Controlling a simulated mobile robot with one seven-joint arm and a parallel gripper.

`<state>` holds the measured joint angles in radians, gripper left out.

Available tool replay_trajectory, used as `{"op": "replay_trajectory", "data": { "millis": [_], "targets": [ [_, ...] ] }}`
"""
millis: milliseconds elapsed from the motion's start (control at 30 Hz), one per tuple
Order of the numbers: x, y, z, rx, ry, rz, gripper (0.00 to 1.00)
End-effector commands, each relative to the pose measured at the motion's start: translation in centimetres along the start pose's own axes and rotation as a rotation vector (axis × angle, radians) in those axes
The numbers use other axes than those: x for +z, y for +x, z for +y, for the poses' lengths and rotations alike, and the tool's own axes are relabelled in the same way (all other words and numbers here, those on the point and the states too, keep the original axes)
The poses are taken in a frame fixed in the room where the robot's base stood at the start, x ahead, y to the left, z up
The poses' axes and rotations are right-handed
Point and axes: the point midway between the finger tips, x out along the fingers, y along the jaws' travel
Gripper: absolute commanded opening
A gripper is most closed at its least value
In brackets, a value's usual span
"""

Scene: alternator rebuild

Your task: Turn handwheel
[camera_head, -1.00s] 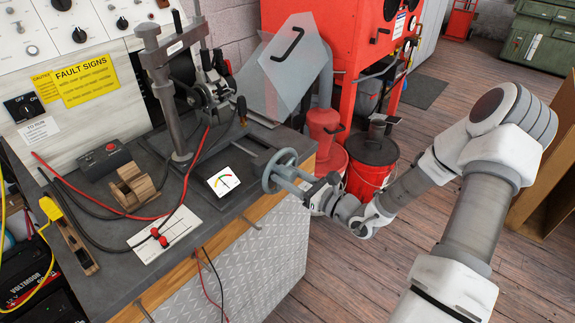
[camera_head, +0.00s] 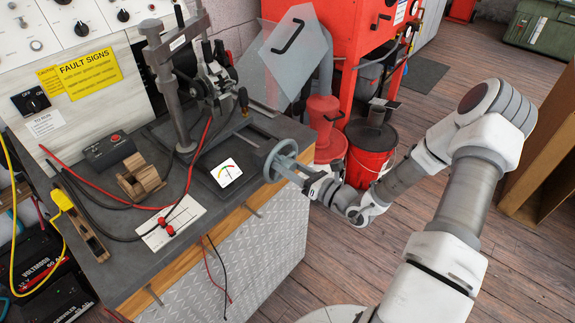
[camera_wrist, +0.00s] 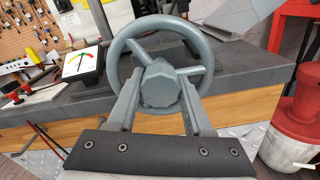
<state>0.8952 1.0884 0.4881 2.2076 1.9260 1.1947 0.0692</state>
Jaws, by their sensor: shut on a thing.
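The grey handwheel (camera_head: 280,161) stands at the right front edge of the workbench. In the wrist view the handwheel (camera_wrist: 193,35) faces me, with a round ring, spokes and a lobed hub (camera_wrist: 159,84) in the middle. My gripper (camera_head: 290,168) reaches it from the right. In the wrist view my gripper's fingers (camera_wrist: 159,98) lie on both sides of the hub, shut on it.
A gauge (camera_head: 226,172) lies left of the handwheel. A press post (camera_head: 170,90) and clamp stand behind it. A red bucket (camera_head: 371,150) and a red canister (camera_head: 325,120) stand on the floor to the right. The wooden floor in front is clear.

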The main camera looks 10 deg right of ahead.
Motion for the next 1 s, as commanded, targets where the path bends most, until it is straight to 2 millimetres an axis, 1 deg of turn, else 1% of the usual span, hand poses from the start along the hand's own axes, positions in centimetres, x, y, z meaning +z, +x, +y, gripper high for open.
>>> {"op": "replay_trajectory", "data": {
  "millis": [33,67,100,200,500,567,633,767,1000],
  "targets": [
    [0.0,0.0,0.0,0.000,0.000,0.000,0.00],
    [0.0,0.0,0.0,0.000,0.000,0.000,0.56],
    [0.0,0.0,0.0,0.000,0.000,0.000,0.63],
    [0.0,0.0,0.0,0.000,-0.001,0.000,0.81],
    [0.0,-0.1,0.0,0.000,-0.001,0.000,0.81],
    [0.0,-0.4,0.0,-0.001,-0.001,0.000,0.81],
    [0.0,-1.1,-0.1,-0.003,-0.001,0.000,0.81],
    [0.1,-3.5,-0.1,-0.005,0.000,0.001,0.81],
    [0.1,-9.4,-0.1,-0.007,-0.001,0.000,0.81]
  ]
}}
